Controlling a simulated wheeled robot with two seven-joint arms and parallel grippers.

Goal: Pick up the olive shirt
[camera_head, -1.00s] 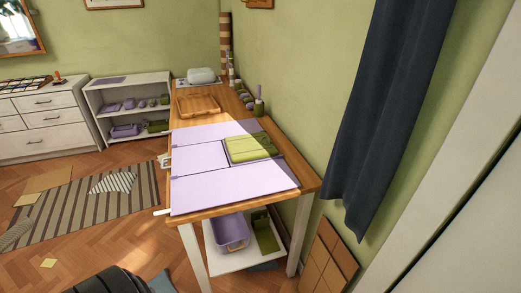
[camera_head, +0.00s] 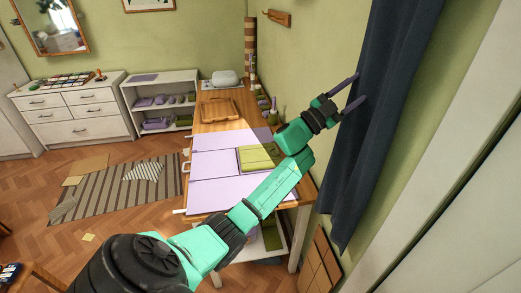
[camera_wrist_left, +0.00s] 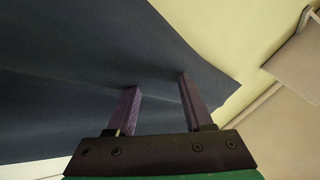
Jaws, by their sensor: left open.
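An olive folded cloth (camera_head: 258,157), which looks like the olive shirt, lies on the lavender folding board (camera_head: 214,167) on the wooden table. My left arm reaches across the front part of the board, right of and in front of the cloth. My left gripper (camera_head: 359,89) is open and empty, up and to the right of the cloth, near the dark curtain. In the left wrist view its two purple fingers (camera_wrist_left: 158,82) stand apart in front of the curtain. The shirt does not show in that view. My right gripper is not in view.
The dark curtain (camera_head: 375,130) hangs right of the table, close to my left fingers. A wooden tray (camera_head: 220,109) and a pale rounded object (camera_head: 225,77) stand farther back. A shelf (camera_head: 160,98) and a white drawer unit (camera_head: 75,112) line the back wall.

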